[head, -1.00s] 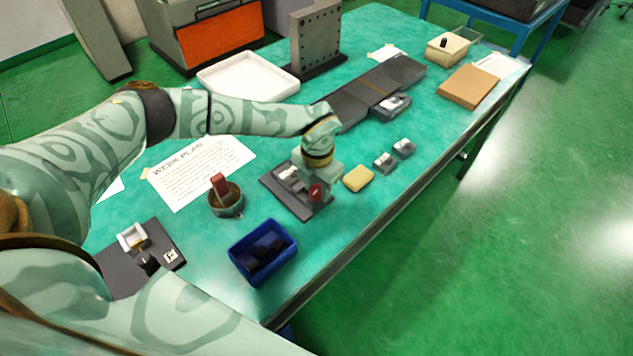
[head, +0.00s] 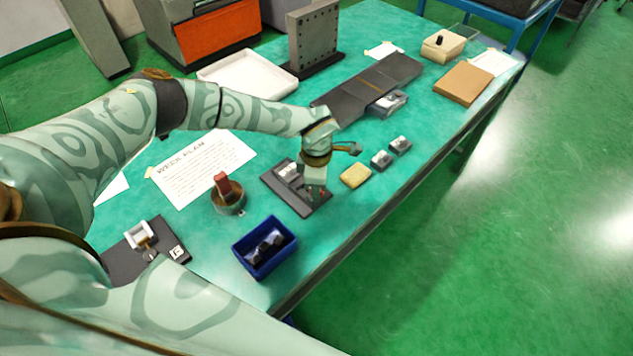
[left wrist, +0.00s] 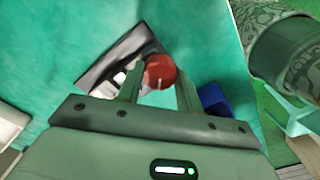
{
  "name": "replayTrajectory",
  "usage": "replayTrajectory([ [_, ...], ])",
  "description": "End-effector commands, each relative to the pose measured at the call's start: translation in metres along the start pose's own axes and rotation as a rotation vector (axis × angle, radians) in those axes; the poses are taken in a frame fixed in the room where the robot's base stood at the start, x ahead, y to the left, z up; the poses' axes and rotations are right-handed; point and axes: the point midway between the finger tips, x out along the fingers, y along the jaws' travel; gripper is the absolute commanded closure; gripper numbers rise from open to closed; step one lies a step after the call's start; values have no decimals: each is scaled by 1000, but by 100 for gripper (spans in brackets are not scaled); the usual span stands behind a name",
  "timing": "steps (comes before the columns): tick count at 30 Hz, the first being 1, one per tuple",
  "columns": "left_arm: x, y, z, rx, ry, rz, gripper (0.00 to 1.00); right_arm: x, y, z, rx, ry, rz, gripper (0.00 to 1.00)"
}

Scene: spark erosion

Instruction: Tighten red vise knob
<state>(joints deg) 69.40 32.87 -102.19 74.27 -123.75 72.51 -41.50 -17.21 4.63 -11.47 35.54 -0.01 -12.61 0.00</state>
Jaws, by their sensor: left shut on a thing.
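The red vise knob (left wrist: 160,72) shows between the fingers of my left gripper (left wrist: 158,88) in the left wrist view. The fingers are shut on it from both sides. In the head view my left gripper (head: 314,192) points down over the front right part of a small vise on a dark plate (head: 277,182). The gripper mostly hides the knob there. The vise's light metal jaws (head: 288,172) show left of the gripper; I cannot tell how tightly they are closed. My right gripper is not in view.
A yellow block (head: 355,175) lies close right of the gripper, with two small grey fixtures (head: 382,159) beyond. A blue bin (head: 265,247) with black pieces and a round pot with a red-topped item (head: 228,194) stand nearer. Bare table (head: 330,222) lies in front of the vise.

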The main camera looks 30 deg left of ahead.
Motion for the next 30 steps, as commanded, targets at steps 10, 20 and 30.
replayTrajectory([
  [10, -3, 2, 1, 245, -2, 6, 87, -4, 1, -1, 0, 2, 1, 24],
  [20, -2, 2, 1, 349, -2, 7, 87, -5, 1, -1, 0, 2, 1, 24],
  [30, -2, 3, 1, 365, -2, 7, 87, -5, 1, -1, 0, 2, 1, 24],
])
